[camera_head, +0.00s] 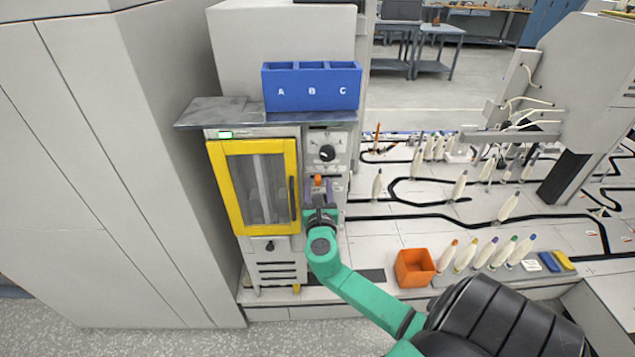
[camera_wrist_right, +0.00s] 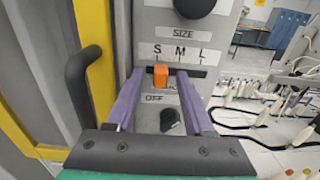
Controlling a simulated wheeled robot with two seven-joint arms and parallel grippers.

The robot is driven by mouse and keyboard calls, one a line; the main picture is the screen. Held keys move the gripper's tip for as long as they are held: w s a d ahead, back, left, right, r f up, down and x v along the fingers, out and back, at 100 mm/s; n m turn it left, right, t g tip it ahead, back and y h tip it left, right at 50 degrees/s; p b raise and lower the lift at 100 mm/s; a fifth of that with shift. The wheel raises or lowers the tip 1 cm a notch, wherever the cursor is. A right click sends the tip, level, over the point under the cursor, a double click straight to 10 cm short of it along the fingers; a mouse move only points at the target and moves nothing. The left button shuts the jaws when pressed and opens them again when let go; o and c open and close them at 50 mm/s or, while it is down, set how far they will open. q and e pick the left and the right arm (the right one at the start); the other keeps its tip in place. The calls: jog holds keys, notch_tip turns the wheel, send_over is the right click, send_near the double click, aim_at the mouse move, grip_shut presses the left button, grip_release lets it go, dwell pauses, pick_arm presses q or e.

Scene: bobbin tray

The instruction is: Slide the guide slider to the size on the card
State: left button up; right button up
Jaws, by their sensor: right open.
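The orange guide slider (camera_wrist_right: 160,76) sits in a dark horizontal slot below the SIZE label (camera_wrist_right: 183,33), under the letter S, left of M and L. It also shows small in the head view (camera_head: 318,180). My right gripper (camera_wrist_right: 160,86) is open, with its purple fingers on either side of the slider. I see a gap between the slider and each finger; I cannot tell how far the tips reach. My right gripper also shows in the head view (camera_head: 320,192), in front of the panel. I cannot make out a size card. My left gripper is out of view.
A round black knob (camera_head: 327,153) is above the slot and an OFF switch (camera_wrist_right: 170,120) below. The yellow-framed door (camera_head: 215,190) with its dark handle (camera_wrist_right: 85,88) stands close left. A blue A/B/C bin (camera_head: 312,91) is on top. An orange box (camera_head: 415,268) stands right.

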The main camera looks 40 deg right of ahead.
jog(key=shift+w+d, duration=0.3)
jog(key=shift+d, duration=0.05)
jog(key=shift+c, duration=0.3)
jog(key=shift+a, duration=0.1)
grip_shut()
